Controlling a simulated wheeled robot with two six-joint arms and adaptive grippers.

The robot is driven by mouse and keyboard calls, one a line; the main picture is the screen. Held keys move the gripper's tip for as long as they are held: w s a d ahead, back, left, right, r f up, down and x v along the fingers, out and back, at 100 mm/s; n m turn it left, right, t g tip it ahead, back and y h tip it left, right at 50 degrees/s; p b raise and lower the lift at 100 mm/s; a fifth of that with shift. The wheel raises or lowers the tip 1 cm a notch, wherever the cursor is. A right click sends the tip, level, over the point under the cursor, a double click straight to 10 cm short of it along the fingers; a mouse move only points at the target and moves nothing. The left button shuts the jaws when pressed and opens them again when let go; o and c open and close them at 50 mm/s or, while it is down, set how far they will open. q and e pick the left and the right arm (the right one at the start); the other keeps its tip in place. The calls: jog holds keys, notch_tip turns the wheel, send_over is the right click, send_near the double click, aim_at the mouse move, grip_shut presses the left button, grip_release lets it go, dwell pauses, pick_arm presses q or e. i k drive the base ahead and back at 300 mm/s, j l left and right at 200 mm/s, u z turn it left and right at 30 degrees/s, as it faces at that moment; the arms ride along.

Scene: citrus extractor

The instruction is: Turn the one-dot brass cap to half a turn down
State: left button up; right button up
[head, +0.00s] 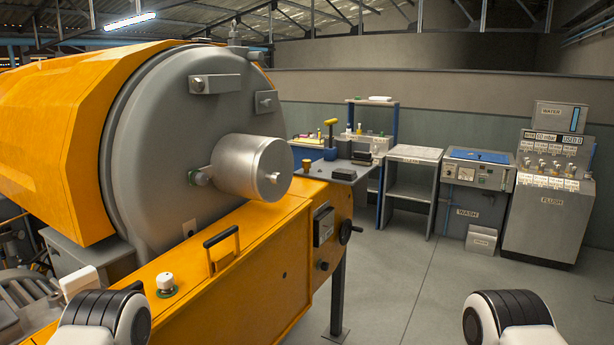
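I cannot make out a brass cap with one dot for certain. A small brass-coloured piece (306,165) stands on the grey side table beyond the machine, too small to show any dot. Rows of small pale fittings (543,165) sit on the panel of the flush cabinet (545,214) at the right, and their markings are unreadable. Only white and black parts of my arms show at the bottom left and bottom right. Neither gripper is in view.
A large orange machine (50,120) with a round grey end cover (150,130) and steel cylinder (240,165) fills the left. A black handle (221,238) and white knob (165,282) stand on its deck. The wash unit (468,195) stands at the back. Grey floor (420,285) is clear.

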aim_at(306, 164)
jog(key=i+l, duration=0.3)
jog(key=i+l+u, duration=0.1)
jog(key=i+l, duration=0.55)
jog(key=l, duration=0.25)
jog(key=i+l+u, duration=0.1)
jog(key=i+l, duration=0.45)
jog(key=l, duration=0.25)
jog(key=u, duration=0.05)
